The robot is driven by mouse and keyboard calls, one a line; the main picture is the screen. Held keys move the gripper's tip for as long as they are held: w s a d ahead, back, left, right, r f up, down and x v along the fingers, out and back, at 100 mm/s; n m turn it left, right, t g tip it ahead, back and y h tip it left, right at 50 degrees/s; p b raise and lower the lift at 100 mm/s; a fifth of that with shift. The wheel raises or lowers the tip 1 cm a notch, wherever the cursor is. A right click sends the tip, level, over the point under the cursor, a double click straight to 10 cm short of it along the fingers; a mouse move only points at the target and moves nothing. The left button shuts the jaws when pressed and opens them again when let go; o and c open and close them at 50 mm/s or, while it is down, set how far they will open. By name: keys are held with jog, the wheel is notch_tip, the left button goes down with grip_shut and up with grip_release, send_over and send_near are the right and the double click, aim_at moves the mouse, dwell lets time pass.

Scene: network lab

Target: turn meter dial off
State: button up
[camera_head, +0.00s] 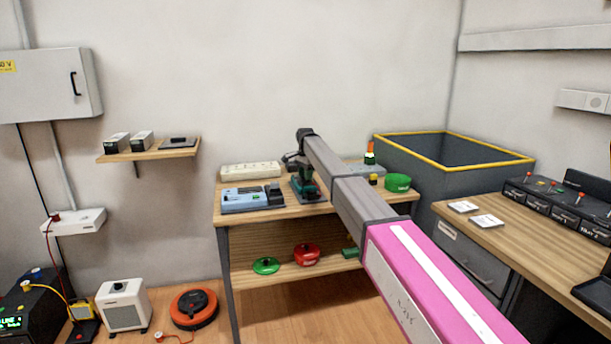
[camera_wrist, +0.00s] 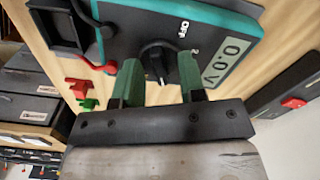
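The meter (camera_head: 308,192) is a dark, teal-edged unit on the wooden workbench, partly hidden by my arm in the head view. In the wrist view the meter (camera_wrist: 125,42) fills the top, with a black dial (camera_wrist: 157,56), an OFF label (camera_wrist: 184,29) and a display (camera_wrist: 229,61) reading 0.0 V. My gripper (camera_wrist: 158,78) has two green fingers standing apart, one on each side of the dial's near edge. Nothing shows held between them. I cannot tell whether a finger touches the dial, or exactly where its pointer is set. In the head view my gripper (camera_head: 301,168) is over the meter.
A light-blue device (camera_head: 245,197) is left of the meter, with a white power strip (camera_head: 250,170) behind it. A green reel (camera_head: 397,183) and a small light tower (camera_head: 370,154) stand to the right. A dark yellow-rimmed bin (camera_head: 410,160) is behind the bench's right end.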

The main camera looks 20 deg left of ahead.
grip_shut()
jog(key=n, duration=1.2)
jog(key=shift+n, duration=0.4)
jog(key=n, duration=0.3)
jog(key=shift+n, duration=0.3)
jog(key=n, duration=0.3)
jog(key=shift+n, duration=0.3)
jog(key=n, duration=0.6)
jog(key=shift+n, duration=0.3)
